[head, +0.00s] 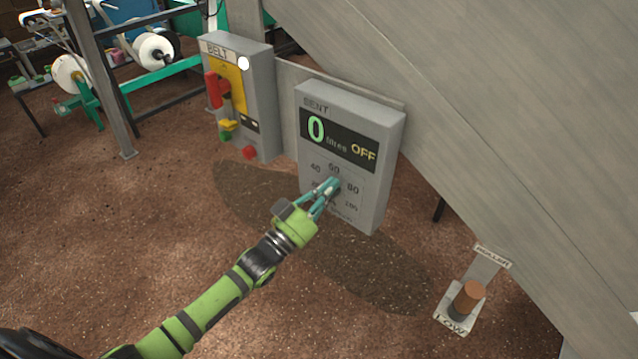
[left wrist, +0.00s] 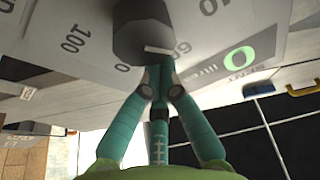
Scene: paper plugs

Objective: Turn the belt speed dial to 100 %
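The dial box (head: 382,192) is a grey panel with a dark display reading 0 and OFF, above a printed scale with 40, 60, 80 and 100. The dial (left wrist: 142,28) is a dark round knob in the left wrist view; its white mark points towards the 60. In the head view my gripper hides most of the dial. My left gripper (head: 333,184) is at the dial's edge, its teal fingers drawn together; it also shows in the left wrist view (left wrist: 158,66). I cannot tell whether the fingertips touch the knob. My right gripper is not in view.
A second grey box (head: 265,110) labelled BELT, with a red lever (head: 214,90) and a red button (head: 249,153), stands to the left. A ROLLER lever (head: 468,296) marked LOW is at lower right. A large sloping grey wall (head: 500,120) rises behind the boxes.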

